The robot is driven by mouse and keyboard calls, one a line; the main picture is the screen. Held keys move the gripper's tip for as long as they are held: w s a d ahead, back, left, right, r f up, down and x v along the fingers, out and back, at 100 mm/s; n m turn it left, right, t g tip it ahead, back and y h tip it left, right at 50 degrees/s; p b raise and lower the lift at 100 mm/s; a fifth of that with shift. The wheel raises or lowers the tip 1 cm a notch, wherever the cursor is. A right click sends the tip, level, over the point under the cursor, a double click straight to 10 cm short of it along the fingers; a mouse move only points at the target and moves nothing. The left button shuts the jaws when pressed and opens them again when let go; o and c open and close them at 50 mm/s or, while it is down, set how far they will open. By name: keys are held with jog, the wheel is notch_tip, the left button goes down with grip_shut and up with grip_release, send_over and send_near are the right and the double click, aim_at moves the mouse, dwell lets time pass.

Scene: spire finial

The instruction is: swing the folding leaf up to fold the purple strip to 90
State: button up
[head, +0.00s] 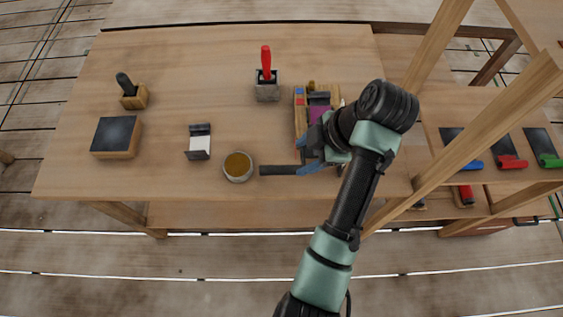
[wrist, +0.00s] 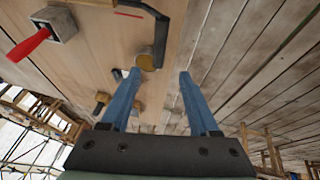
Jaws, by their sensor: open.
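The purple strip (head: 318,112) lies in the folding fixture (head: 300,124), a wooden base with dark parts, at the right of the bench; my arm hides its near side. A dark bar (head: 283,170) sticks out to the left beside my gripper, and a black bent bar (wrist: 163,28) shows beyond the fingertips in the wrist view. I cannot tell whether either is the folding leaf, or its angle. My gripper (head: 310,157) is at the near side of the fixture. Its blue fingers are apart with nothing between them in the wrist view (wrist: 160,76).
A round tin (head: 238,166) stands left of the dark bar. A red-handled tool (head: 266,62) stands in a grey block behind. A small black-and-white bracket (head: 199,142), a dark-topped block (head: 116,137) and a black-handled tool (head: 125,84) are left. Wooden posts (head: 480,130) stand right.

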aim_at(280, 169)
jog(key=x, duration=1.2)
jog(key=shift+f, duration=0.15)
jog(key=shift+c, duration=0.4)
grip_shut()
dwell(0.6)
